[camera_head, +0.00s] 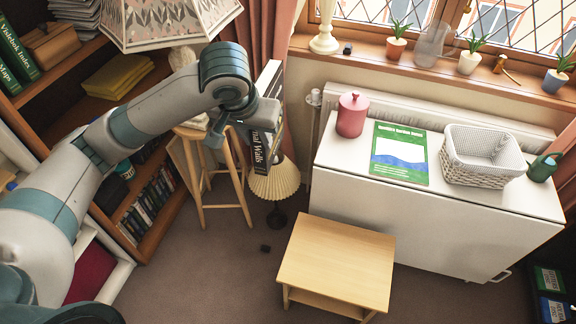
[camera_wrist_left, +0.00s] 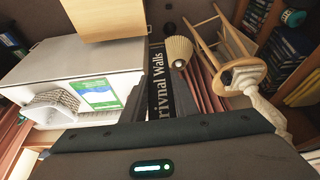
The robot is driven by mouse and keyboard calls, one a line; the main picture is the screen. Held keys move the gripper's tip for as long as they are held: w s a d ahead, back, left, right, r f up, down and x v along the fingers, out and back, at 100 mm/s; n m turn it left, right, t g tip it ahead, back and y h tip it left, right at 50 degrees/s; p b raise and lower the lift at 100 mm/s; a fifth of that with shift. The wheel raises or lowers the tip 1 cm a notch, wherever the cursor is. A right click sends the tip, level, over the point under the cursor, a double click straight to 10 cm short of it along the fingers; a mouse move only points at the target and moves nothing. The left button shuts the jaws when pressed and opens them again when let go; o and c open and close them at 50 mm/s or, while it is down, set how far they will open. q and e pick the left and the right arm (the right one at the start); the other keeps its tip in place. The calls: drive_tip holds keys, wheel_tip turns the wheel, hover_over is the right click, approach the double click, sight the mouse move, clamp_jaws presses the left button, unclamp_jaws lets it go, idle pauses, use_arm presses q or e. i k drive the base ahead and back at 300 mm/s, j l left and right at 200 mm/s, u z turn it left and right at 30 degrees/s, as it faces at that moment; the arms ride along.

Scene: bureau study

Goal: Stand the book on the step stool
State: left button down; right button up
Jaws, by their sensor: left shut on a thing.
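My left gripper (camera_head: 254,132) is shut on a dark book (camera_head: 262,150) with white spine lettering ending in "Walls". The book hangs upright in the air, left of the white cabinet and behind and left of the step stool. Part of it is hidden by the gripper. In the left wrist view the book's spine (camera_wrist_left: 157,75) shows between the fingers. The step stool (camera_head: 337,262) is light wood with a bare top and a lower shelf, on the carpet in front of the cabinet. It also shows in the left wrist view (camera_wrist_left: 104,18). My right gripper is in neither view.
A white cabinet (camera_head: 440,238) carries a pink canister (camera_head: 352,115), a green booklet (camera_head: 399,153) and a white basket (camera_head: 483,157). A small pleated lamp (camera_head: 273,184) and a tall wooden stool (camera_head: 226,204) stand near the held book. A bookcase (camera_head: 130,222) is at left.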

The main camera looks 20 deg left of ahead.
sight(314, 250)
drive_tip(key=k+z, duration=0.35)
drive_tip(key=k, duration=0.15)
drive_tip(key=k+l+z, duration=0.1)
drive_tip(key=k+z, duration=0.2)
drive_tip(key=k, duration=0.25)
